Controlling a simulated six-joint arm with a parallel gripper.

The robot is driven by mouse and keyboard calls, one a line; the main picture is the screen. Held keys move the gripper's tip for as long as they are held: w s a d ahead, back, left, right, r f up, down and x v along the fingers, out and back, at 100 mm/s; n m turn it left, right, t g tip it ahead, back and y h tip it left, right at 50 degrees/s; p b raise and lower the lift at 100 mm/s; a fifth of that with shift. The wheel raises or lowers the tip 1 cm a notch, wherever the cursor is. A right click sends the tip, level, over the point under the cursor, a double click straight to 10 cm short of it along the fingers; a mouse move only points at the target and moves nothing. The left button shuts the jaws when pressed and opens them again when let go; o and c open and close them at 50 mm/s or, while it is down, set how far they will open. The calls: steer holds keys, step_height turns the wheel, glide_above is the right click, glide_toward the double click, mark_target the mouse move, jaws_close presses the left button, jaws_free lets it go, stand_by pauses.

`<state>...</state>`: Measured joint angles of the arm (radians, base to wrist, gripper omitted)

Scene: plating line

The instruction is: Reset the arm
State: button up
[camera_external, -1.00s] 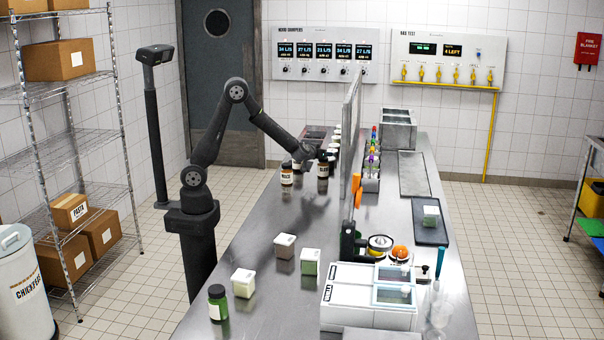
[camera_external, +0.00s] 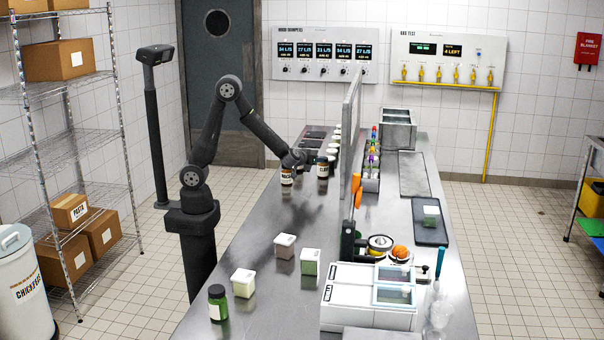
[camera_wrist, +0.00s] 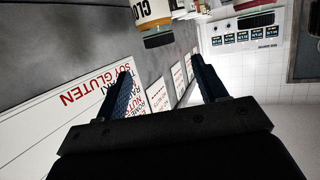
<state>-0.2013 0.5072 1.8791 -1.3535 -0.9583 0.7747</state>
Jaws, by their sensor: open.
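My gripper (camera_external: 296,160) is above the far part of the steel table, close to a dark-capped jar with a white label (camera_external: 287,176). A second dark-capped jar (camera_external: 323,168) stands just to its right. In the wrist view my gripper (camera_wrist: 165,82) has its two fingers spread wide with nothing between them. Labelled containers show upside down at the top of that view, beyond the fingertips. Whether the gripper touches the nearest jar cannot be told.
The steel table (camera_external: 262,262) holds white-lidded tubs (camera_external: 285,246) and a green jar (camera_external: 217,302) at the near left. A tall upright panel (camera_external: 350,140) stands along the table's middle.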

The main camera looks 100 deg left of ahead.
steer(key=x, duration=0.8)
steer(key=shift+w+a+r, duration=0.2)
steer(key=shift+a, duration=0.2)
step_height(320, 180, up, 3)
steer(key=shift+r, duration=0.1)
steer(key=d+r, duration=0.7)
steer(key=d, duration=0.5)
steer(key=w+d+r+m+t+h, duration=0.2)
steer(key=w+d+m+t, duration=0.15)
steer(key=d, duration=0.65)
steer(key=w+d+r+m+t+h, duration=0.1)
steer(key=w+d+m+t+h, duration=0.3)
steer(key=d, duration=0.7)
steer(key=d+m+t+h, duration=0.1)
steer(key=d+m+h, duration=0.7)
steer(key=d, duration=2.9)
steer(key=shift+w+f+h, duration=0.25)
steer(key=shift+f+h, duration=0.2)
steer(key=shift+h, duration=0.65)
steer(key=shift+t, duration=0.25)
